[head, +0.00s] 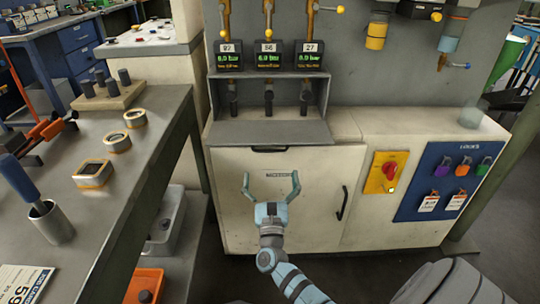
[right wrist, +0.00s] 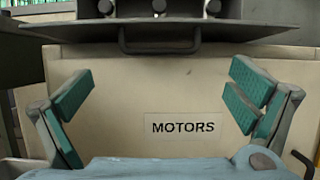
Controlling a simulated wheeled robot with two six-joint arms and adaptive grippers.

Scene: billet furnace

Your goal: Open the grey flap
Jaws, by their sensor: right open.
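The grey flap (head: 268,132) is at the foot of a grey recess below three green-lit displays. It is folded outward, about level, with the recess open above it. A dark handle (head: 270,149) sits under its front edge. In the right wrist view the flap (right wrist: 255,30) is nearly edge-on at the top, with the handle (right wrist: 160,45) below it. My right gripper (head: 271,180) is open and empty, below the flap and in front of the cabinet's "MOTORS" label (right wrist: 183,127). It looks clear of the flap and handle. My left gripper is not in view.
A white cabinet (head: 235,215) with a black door handle (head: 343,202) stands below the flap. A red switch on a yellow plate (head: 383,172) and a blue lock board (head: 450,180) are to the right. A metal workbench (head: 130,185) with parts borders the left.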

